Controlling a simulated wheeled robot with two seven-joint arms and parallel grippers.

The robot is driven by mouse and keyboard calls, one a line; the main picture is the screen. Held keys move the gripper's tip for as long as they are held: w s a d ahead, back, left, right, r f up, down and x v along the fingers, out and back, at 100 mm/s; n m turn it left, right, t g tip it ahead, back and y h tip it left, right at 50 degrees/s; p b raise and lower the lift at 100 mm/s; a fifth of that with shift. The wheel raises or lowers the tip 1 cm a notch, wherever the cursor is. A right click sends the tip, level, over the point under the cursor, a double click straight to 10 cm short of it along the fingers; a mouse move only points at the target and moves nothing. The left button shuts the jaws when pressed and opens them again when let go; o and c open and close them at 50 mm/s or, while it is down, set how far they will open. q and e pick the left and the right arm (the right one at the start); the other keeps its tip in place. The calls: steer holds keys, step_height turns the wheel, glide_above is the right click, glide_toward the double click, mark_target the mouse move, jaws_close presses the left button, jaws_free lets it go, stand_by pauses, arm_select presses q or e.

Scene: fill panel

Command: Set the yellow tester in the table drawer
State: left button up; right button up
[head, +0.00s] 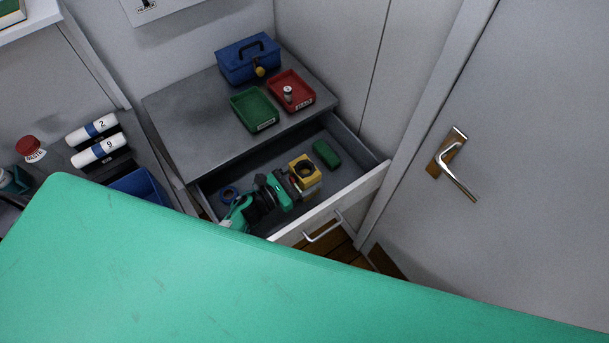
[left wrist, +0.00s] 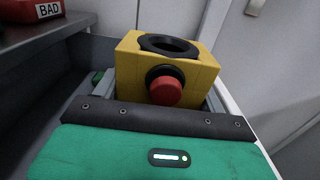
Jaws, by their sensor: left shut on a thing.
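The yellow tester (head: 304,168) is a boxy block with a black ring on top. In the left wrist view the tester (left wrist: 190,65) also shows a red button on its near face and looks upright. My left gripper (head: 294,184) is shut on it. The table drawer (head: 347,197) is pulled open, and the gripper holds the tester within the drawer's outline. I cannot tell whether the tester touches the drawer floor. My right gripper is not in view.
On the tabletop (head: 185,118) stand a blue toolbox (head: 247,60), a green tray (head: 254,110) and a red tray (head: 304,91). A door (head: 500,130) is at right.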

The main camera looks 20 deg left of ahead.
arm_select(q)
steer(key=shift+f, duration=0.15)
steer(key=o, duration=1.1)
